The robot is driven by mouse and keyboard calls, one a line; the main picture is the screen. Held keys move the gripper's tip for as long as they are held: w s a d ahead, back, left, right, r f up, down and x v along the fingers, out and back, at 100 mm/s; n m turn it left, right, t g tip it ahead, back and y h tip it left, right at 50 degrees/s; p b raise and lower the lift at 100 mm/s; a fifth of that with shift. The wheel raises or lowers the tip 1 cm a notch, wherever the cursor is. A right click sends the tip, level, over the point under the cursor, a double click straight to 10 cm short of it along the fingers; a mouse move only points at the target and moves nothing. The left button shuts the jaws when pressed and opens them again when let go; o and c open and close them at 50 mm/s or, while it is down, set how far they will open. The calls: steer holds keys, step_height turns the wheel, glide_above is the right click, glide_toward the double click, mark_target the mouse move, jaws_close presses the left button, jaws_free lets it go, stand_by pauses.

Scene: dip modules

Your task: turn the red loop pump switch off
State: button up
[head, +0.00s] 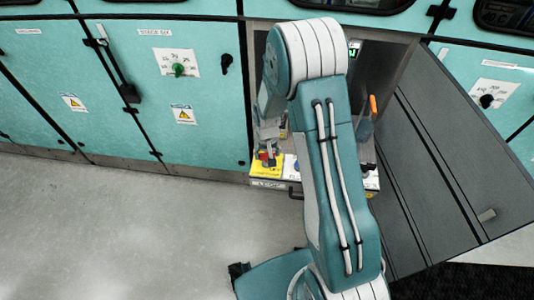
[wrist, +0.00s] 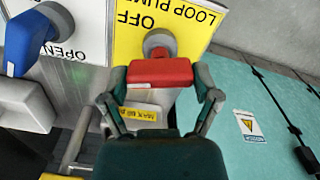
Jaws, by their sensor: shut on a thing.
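The red loop pump switch (wrist: 160,73) shows in the wrist view as a red bar lying crosswise in front of a round grey hub. The hub sits on a yellow plate (wrist: 191,25) whose visible words, upside down here, read "LOOP PUM" and "OFF". My gripper (wrist: 160,78) has one finger at each end of the red bar and is shut on it. In the head view the switch (head: 264,156) is a small red spot, and the yellow plate (head: 266,172) lies around it at the open cabinet's front. My arm hides much of the cabinet there.
A blue handle (wrist: 25,42) on a white plate marked "OPEN" is close on the left in the wrist view. A yellow label is below the red bar. An open grey cabinet door (head: 445,165) stands to the right; teal cabinets (head: 130,100) line the left. The floor ahead is clear.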

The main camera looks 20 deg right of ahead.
mark_target(266, 153)
steer(key=shift+m, duration=1.9)
steer(key=o, duration=1)
steer(key=shift+c, duration=0.2)
step_height(266, 153, up, 12)
steer(key=shift+a, duration=0.1)
